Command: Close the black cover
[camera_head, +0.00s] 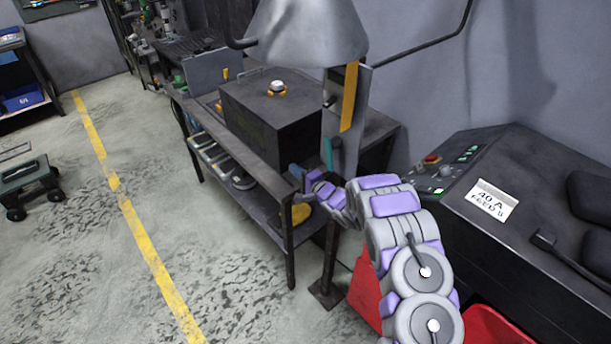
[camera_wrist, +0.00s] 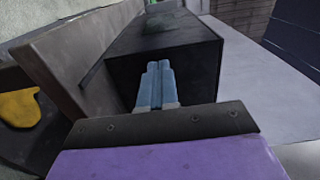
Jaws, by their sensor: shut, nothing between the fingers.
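A black box (camera_head: 275,115) stands on the dark workbench, with a dark flat top and a silver and orange knob on it. I cannot tell which part of it is the black cover. In the wrist view the same box (camera_wrist: 165,55) fills the middle, its front face toward me. My gripper (camera_wrist: 158,70) is shut and empty, its two blue fingers side by side in front of that face; I cannot tell whether they touch it. In the head view my gripper (camera_head: 297,171) is at the box's lower right front, near the bench edge.
A grey upright panel with a yellow strip (camera_head: 349,97) stands right of the box, under a grey hood (camera_head: 305,35). A black machine console (camera_head: 520,190) with a label is at the right. A yellow object (camera_wrist: 19,108) shows at the left in the wrist view.

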